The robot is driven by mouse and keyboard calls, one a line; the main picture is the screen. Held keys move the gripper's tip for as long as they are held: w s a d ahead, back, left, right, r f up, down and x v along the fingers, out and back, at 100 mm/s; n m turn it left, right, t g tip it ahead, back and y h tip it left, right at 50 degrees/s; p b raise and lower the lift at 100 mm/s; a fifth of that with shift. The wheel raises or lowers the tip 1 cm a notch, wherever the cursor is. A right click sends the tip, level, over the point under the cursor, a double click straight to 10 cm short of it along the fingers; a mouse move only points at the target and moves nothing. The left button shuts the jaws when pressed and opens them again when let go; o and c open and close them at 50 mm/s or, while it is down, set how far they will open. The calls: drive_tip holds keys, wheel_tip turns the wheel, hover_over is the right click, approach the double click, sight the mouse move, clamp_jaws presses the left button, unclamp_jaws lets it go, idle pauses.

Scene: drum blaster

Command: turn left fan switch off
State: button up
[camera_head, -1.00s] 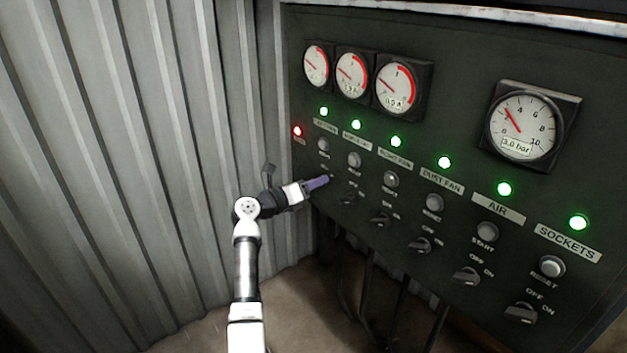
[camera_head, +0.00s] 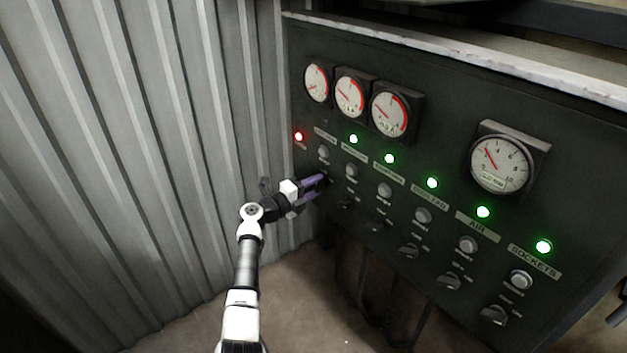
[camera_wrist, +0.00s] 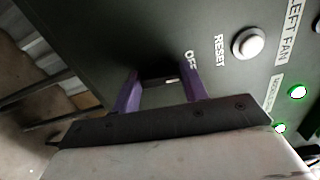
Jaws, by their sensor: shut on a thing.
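The left fan switch (camera_wrist: 160,76) is a dark knob with a small white mark, on the panel beside the "OFF" lettering in the wrist view. My gripper (camera_wrist: 162,84) has its two purple fingers on either side of it and is shut on it. The "LEFT FAN" label (camera_wrist: 289,38) and a pale round reset button (camera_wrist: 248,43) sit to the right. In the head view my gripper (camera_head: 322,182) touches the panel's left end below the first label (camera_head: 325,135) and hides most of the switch. No green light is lit above that label.
The dark control panel (camera_head: 450,125) carries a row of similar switches close to the right of my gripper, with green lights (camera_head: 432,182) above. A red light (camera_head: 298,136) glows at far left. A corrugated metal wall (camera_head: 150,150) stands close on the left.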

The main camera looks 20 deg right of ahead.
drive_tip(key=shift+n+p, duration=0.4)
drive_tip(key=shift+n, duration=0.2)
drive_tip(key=o, duration=1)
drive_tip(key=b+v, duration=0.2)
drive_tip(key=v, duration=1.2)
drive_tip(key=shift+d, duration=0.1)
